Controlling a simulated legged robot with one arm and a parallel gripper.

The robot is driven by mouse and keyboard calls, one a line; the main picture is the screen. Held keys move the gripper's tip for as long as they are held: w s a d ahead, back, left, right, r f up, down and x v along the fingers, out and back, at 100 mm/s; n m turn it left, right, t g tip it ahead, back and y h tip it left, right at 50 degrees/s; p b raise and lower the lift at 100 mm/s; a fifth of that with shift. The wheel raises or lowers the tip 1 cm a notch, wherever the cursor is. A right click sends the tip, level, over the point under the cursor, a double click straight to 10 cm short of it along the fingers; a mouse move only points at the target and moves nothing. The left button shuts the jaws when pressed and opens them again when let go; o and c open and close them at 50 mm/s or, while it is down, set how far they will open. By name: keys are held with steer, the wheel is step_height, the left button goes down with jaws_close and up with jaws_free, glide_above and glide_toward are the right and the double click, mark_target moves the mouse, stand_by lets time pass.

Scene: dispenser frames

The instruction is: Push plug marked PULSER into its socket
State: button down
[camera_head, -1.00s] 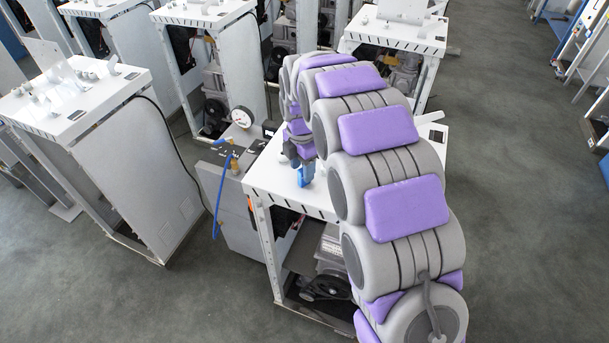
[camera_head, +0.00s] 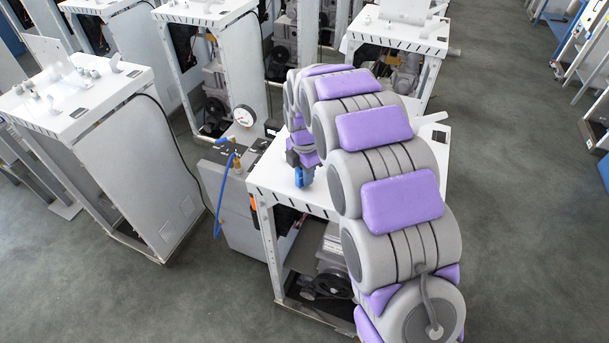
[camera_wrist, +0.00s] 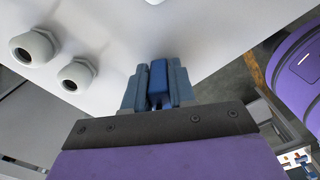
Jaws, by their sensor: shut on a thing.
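My gripper (camera_wrist: 158,88) is shut on a blue plug (camera_wrist: 158,74) in the wrist view. The plug sits between the two grey-blue fingers, its far end close to the white top panel. In the head view my gripper (camera_head: 303,172) is at the top of the white dispenser frame (camera_head: 262,178), with the blue plug (camera_head: 299,178) at its tip. I cannot read any PULSER marking. The socket is not clearly visible, and I cannot tell whether the plug touches it.
Two grey cable glands (camera_wrist: 33,47) stand on the white panel at the left of the wrist view. In the head view a pressure gauge (camera_head: 243,117) and a blue hose (camera_head: 221,196) are left of the frame. Another dispenser frame (camera_head: 130,150) stands further left, with grey floor between.

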steer(key=shift+d+f, duration=0.1)
steer(key=shift+d, duration=0.5)
steer(key=shift+d+r, duration=0.2)
steer(key=shift+d, duration=0.15)
steer(key=shift+w+a+r, duration=0.1)
steer(key=shift+r, duration=0.45)
steer(key=shift+s+a+r, duration=0.15)
steer(key=shift+a+r, duration=0.15)
steer(key=shift+r, duration=0.25)
steer(key=shift+s+a+r, duration=0.1)
steer(key=shift+a+r, duration=0.2)
steer(key=shift+r, duration=0.2)
steer(key=s+d+r+b, duration=0.1)
steer(key=s, duration=1.4)
steer(key=shift+s+r, duration=0.3)
steer(key=shift+d, duration=0.1)
